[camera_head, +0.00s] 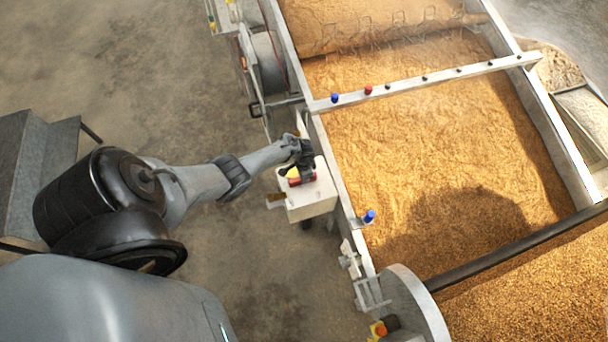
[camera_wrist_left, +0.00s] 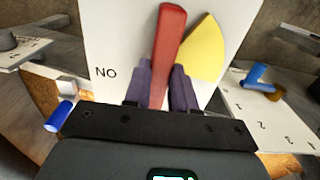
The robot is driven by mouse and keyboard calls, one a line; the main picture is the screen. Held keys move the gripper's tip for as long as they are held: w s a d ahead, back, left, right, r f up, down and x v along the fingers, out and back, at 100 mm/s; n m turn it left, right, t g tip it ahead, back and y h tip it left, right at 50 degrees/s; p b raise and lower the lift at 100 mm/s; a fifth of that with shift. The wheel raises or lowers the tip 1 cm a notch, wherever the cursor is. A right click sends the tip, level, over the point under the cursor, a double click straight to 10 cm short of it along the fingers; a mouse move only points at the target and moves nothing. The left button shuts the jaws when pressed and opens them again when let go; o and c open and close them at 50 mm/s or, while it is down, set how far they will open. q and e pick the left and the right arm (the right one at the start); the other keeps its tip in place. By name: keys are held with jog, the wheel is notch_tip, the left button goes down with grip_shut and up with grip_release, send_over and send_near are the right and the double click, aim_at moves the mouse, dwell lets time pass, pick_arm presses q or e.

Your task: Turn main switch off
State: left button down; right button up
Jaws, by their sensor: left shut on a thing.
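The main switch is a red handle on a white box (camera_head: 311,197) beside the grain trough in the head view. A yellow patch (camera_head: 293,173) shows next to the handle. In the left wrist view, the red handle (camera_wrist_left: 170,40) stands slightly tilted to the right, in front of a white panel (camera_wrist_left: 115,40) marked "NO" and a yellow marking (camera_wrist_left: 206,50). My left gripper (camera_wrist_left: 163,88) has its purple fingers closed on both sides of the handle. It also shows in the head view (camera_head: 295,167), over the box, partly covering the handle. My right gripper is not in view.
The grain trough (camera_head: 336,182) runs along the right of the box. A blue knob (camera_head: 369,216) and an orange knob (camera_head: 380,330) sit near its edge. A blue lever (camera_wrist_left: 256,75) stands on a numbered plate in the left wrist view. The floor on the left is mostly clear.

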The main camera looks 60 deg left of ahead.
pick_arm(q)
jog(key=shift+f, duration=0.1)
dwell(0.3)
jog(key=c, duration=0.9)
grip_release()
jog(key=shift+r, duration=0.45)
jog(key=shift+r+p, duration=2.65)
jog(key=shift+r, duration=2.35)
